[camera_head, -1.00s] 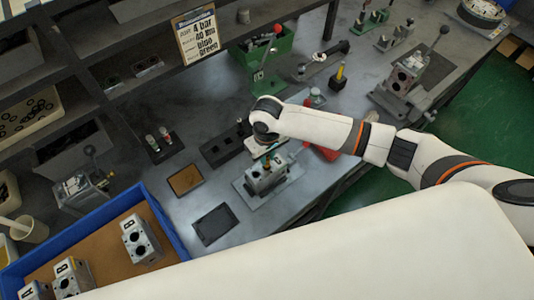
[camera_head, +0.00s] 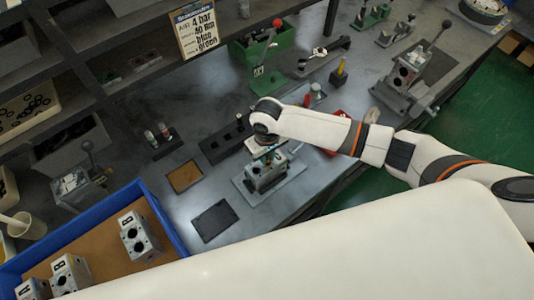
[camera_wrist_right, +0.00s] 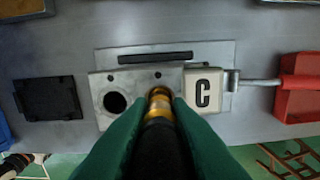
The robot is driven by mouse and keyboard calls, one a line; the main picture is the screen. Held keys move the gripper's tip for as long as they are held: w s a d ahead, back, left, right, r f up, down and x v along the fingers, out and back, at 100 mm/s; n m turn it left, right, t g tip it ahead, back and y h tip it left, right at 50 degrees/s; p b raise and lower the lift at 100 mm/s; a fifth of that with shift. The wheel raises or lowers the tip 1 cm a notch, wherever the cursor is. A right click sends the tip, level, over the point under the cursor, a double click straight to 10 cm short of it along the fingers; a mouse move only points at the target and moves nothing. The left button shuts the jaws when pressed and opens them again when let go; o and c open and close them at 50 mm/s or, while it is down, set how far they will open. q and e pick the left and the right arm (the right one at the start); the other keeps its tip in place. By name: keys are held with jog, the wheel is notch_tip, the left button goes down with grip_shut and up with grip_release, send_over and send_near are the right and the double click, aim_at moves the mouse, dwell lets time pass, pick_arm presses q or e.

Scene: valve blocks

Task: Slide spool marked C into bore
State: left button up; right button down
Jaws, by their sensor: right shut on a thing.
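A grey metal valve block (camera_head: 265,174) stands on a plate on the bench. My right gripper (camera_wrist_right: 150,130) has green fingers shut on a spool (camera_wrist_right: 158,106) with a brass-coloured end. The spool's end is at the block's right-hand bore and covers it; I cannot tell how deep it sits. In the head view the right gripper (camera_head: 266,143) is just above the block. My left gripper is out of view.
A blue tray (camera_head: 165,222) with several valve blocks lies at lower left. A black pad (camera_head: 214,221) and a brown pad (camera_head: 185,177) lie left of the block. A red object (camera_wrist_right: 298,88) with a grey rod stands at its right. A green bin (camera_head: 262,55) stands behind.

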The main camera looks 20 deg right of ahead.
jog(key=shift+f+b, duration=0.3)
jog(key=shift+f, duration=0.35)
jog(key=c, duration=1.3)
grip_release()
jog(key=shift+o, duration=0.2)
notch_tip(320, 180, up, 12)
jog(key=shift+b, duration=0.85)
